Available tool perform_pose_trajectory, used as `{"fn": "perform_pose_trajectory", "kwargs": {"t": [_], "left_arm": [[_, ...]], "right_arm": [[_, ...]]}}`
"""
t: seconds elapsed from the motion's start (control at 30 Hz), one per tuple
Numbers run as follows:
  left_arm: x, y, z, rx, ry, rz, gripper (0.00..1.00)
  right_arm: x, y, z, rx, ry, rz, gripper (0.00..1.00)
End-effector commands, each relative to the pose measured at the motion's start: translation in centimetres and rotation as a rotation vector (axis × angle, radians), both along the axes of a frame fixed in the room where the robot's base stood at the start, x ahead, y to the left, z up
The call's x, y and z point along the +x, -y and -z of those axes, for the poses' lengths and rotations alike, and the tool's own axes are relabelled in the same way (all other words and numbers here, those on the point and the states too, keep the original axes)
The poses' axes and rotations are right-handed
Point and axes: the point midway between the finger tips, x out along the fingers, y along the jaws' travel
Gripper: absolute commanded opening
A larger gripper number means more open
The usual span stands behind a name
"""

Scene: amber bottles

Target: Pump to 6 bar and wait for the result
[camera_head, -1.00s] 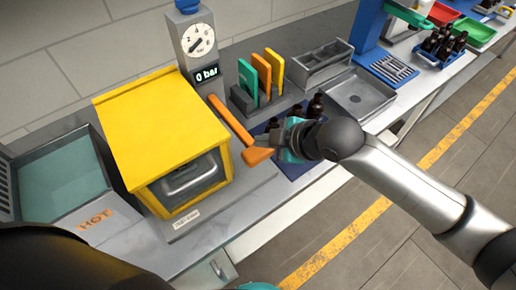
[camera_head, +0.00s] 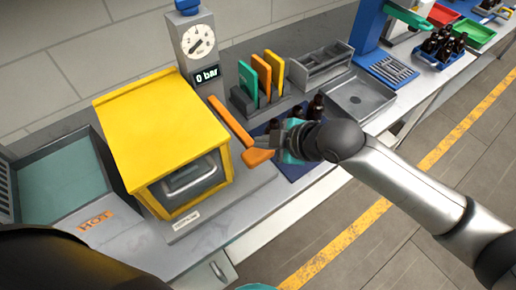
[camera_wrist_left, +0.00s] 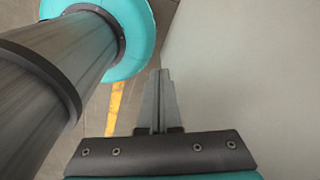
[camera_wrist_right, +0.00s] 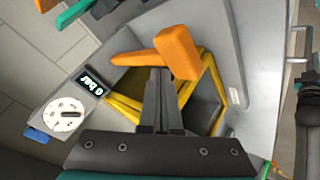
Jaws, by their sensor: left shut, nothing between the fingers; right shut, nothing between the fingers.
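The pump station has a round dial gauge (camera_head: 198,41) and a small display (camera_head: 206,75) that reads 0 bar. Its orange lever (camera_head: 232,122) slants down to a wide orange grip (camera_head: 258,156). The yellow-topped chamber (camera_head: 160,130) stands beside it with a clear front window. My right gripper (camera_head: 277,143) is shut and empty, right beside the lever grip. In the right wrist view its closed fingertips (camera_wrist_right: 160,75) are just at the orange grip (camera_wrist_right: 178,52); I cannot tell whether they touch. My left gripper (camera_wrist_left: 158,80) is shut and empty, away from the bench top.
A rack of coloured plates (camera_head: 262,80) stands behind the lever. A grey tray (camera_head: 360,93) lies to the right. A bin marked HOT (camera_head: 95,222) is at left.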

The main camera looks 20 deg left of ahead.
Motion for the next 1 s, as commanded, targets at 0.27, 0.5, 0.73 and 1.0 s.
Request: {"fn": "perform_pose_trajectory", "kwargs": {"t": [0.27, 0.5, 0.73, 1.0], "left_arm": [[0.02, -0.02, 0.0, 0.0, 0.0, 0.0, 0.0], [0.04, -0.02, 0.0, 0.0, 0.0, 0.0, 0.0], [0.03, -0.03, 0.02, 0.001, 0.0, 0.0, 0.0], [0.02, -0.06, 0.1, 0.001, 0.0, -0.001, 0.0]], "right_arm": [[0.0, 0.01, 0.01, 0.0, 0.0, 0.0, 0.0], [0.0, 0.01, 0.01, 0.0, 0.0, 0.0, 0.0], [0.0, 0.01, 0.1, 0.0, 0.0, 0.0, 0.0], [0.0, 0.0, 0.86, 0.0, 0.0, 0.0, 0.0]]}}
